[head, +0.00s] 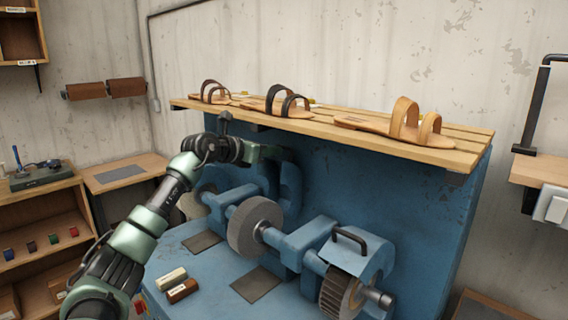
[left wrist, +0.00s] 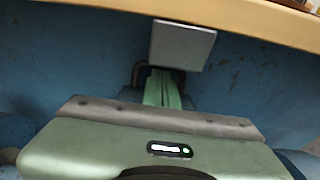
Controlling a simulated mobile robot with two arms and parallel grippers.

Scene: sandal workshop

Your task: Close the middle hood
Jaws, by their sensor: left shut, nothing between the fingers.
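The middle hood (head: 291,186) is a blue curved cover, swung up behind the middle grinding wheel (head: 255,228), leaving the wheel exposed. My left gripper (head: 277,153) reaches in from the left to the top of this hood, under the shelf. In the left wrist view its green fingers (left wrist: 163,88) are shut and empty. A dark bar handle (left wrist: 137,74) shows on both sides of the fingers; I cannot tell whether they touch it. The right hood (head: 357,250), with a black handle, sits down over the right brush wheel (head: 341,293). My right gripper is not in view.
A wooden shelf (head: 463,158) with several sandals runs close above my left gripper. A grey plate (left wrist: 182,45) is just ahead of the fingers in the wrist view. Two small blocks (head: 182,290) and dark pads lie on the blue machine bed (head: 215,270).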

